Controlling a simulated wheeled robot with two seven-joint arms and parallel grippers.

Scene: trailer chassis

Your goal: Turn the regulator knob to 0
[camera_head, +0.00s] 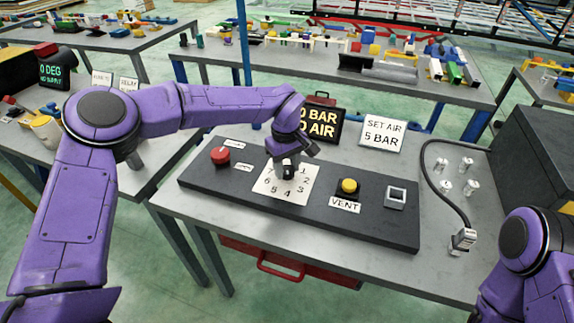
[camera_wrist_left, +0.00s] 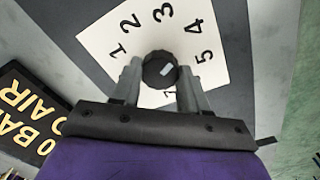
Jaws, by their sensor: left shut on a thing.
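The regulator knob (camera_wrist_left: 159,70) is a dark round knob with a pale pointer mark, at the middle of a white dial card (camera_head: 271,187) with numerals, on the dark panel (camera_head: 225,184). My left gripper (camera_head: 288,169) comes down over the dial in the head view. In the left wrist view its two fingers (camera_wrist_left: 160,83) are closed on the sides of the knob. The numerals 1 to 5 show there; the 0 cannot be made out. The pale mark slants on the knob's face. My right arm (camera_head: 527,245) shows at the lower right edge; its gripper is out of view.
The panel also bears a red knob (camera_head: 220,155), a yellow button (camera_head: 349,186) above a VENT label and a grey switch (camera_head: 395,195). Behind stand a display (camera_head: 322,124) reading "0 BAR NO AIR" and a "SET AIR 5 BAR" sign (camera_head: 383,133). A black hose (camera_head: 440,190) lies right.

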